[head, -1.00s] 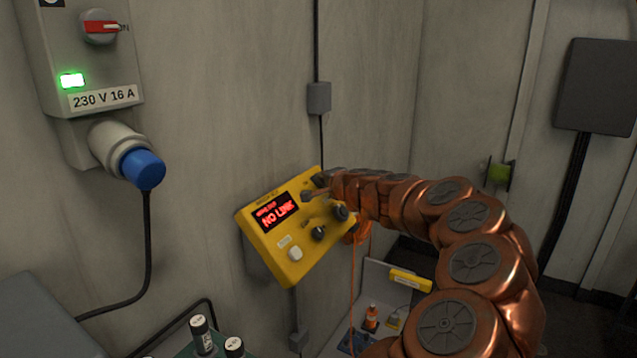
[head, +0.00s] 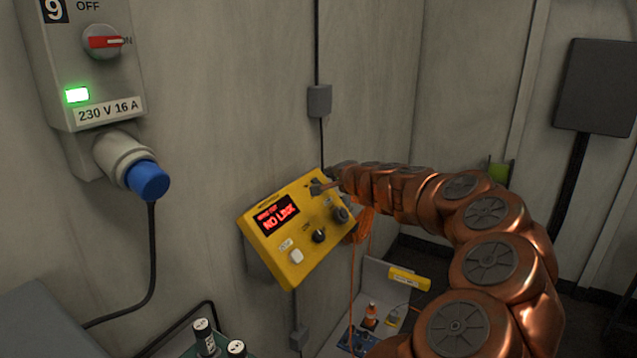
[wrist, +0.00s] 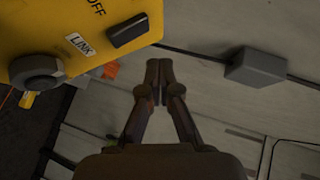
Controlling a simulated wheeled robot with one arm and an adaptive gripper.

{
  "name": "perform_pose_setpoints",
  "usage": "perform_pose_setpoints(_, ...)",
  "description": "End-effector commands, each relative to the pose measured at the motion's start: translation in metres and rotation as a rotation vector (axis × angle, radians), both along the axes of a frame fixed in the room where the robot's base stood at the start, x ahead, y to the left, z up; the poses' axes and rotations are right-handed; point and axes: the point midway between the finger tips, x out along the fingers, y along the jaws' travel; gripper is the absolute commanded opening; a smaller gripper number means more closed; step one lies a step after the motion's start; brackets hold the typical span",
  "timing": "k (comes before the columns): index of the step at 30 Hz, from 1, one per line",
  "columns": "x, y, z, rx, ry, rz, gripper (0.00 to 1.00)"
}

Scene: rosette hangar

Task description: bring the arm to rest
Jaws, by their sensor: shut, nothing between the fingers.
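My copper-coloured arm reaches from the lower right toward a yellow control box (head: 290,232) on the wall. Its red display reads "NO LINK". My gripper (head: 318,187) is at the box's upper right edge, small in the head view and partly merged with the box's outline. In the wrist view my gripper (wrist: 159,66) has its two fingertips together with nothing between them. The yellow box (wrist: 35,25) lies to the left of the fingers there, with a black rocker switch (wrist: 128,31) labelled LINK and a round knob (wrist: 37,75). I cannot tell whether the gripper touches the box.
A grey power box (head: 92,75) with a red switch, green lamp and blue plug (head: 148,180) hangs at left. A grey junction box (head: 319,101) sits above the yellow box. An orange cable hangs below my wrist. An open case (head: 375,285) with small items lies below.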

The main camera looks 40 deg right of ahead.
Motion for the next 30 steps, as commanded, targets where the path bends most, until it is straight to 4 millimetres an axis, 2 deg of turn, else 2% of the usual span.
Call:
perform_pose_setpoints(5, -0.008, -0.003, 0.011, 0.000, -0.001, -0.002, 0.00)
perform_pose_setpoints(23, -0.007, -0.001, 0.011, -0.002, -0.001, 0.003, 0.00)
perform_pose_setpoints(26, -0.001, 0.017, 0.016, -0.015, 0.003, 0.044, 0.00)
perform_pose_setpoints(29, 0.012, 0.056, 0.026, -0.048, 0.016, 0.136, 0.00)
perform_pose_setpoints(30, 0.017, 0.078, 0.030, -0.063, 0.023, 0.188, 0.00)
